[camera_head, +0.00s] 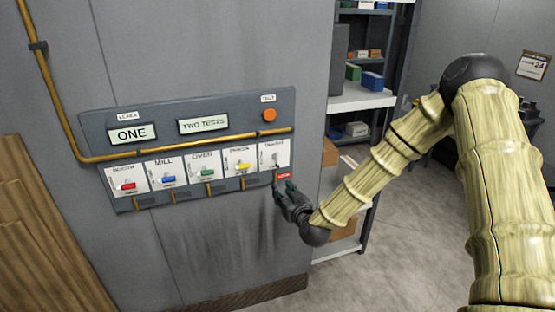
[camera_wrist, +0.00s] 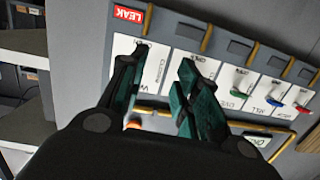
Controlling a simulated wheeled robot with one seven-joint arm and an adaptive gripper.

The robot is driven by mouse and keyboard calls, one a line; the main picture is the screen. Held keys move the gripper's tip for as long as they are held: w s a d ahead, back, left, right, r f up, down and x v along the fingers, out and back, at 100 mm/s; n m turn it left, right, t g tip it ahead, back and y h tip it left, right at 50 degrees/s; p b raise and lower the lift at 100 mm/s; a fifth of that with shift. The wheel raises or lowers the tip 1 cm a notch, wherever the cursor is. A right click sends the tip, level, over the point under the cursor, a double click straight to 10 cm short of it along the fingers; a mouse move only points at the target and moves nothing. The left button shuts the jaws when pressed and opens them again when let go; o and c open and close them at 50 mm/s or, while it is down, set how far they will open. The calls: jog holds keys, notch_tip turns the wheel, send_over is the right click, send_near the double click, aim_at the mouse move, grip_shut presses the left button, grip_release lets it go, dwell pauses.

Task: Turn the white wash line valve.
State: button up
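The white wash plate (camera_head: 275,153) is the rightmost of the row on the grey wall panel. Its small valve handle is hard to make out in the head view. My gripper (camera_head: 285,187) is just below that plate, beside the red tag. In the wrist view the wash plate (camera_wrist: 156,72) shows between and behind the fingers of my gripper (camera_wrist: 161,66), with part of its lettering covered. The fingers are apart with nothing visible between them. The wash handle is not clear there, and I cannot tell whether a finger touches it.
A red LEAK tag (camera_wrist: 128,15) sits at the wash plate's edge. Red (camera_head: 127,186), blue (camera_head: 168,179), green (camera_head: 207,173) and yellow (camera_head: 243,166) valves are alongside. A brass pipe (camera_head: 190,150) crosses above the plates. Shelving (camera_head: 362,98) stands right of the panel.

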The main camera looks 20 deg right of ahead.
jog(key=t, duration=0.2)
send_near(279, 157)
jog(key=shift+h, duration=0.4)
jog(key=w+p, duration=0.1)
jog(key=w, duration=0.2)
jog(key=w+p, duration=0.1)
jog(key=w, duration=0.3)
jog(key=w+a+p, duration=0.1)
jog(key=w, duration=0.3)
jog(key=shift+r, duration=0.15)
grip_shut()
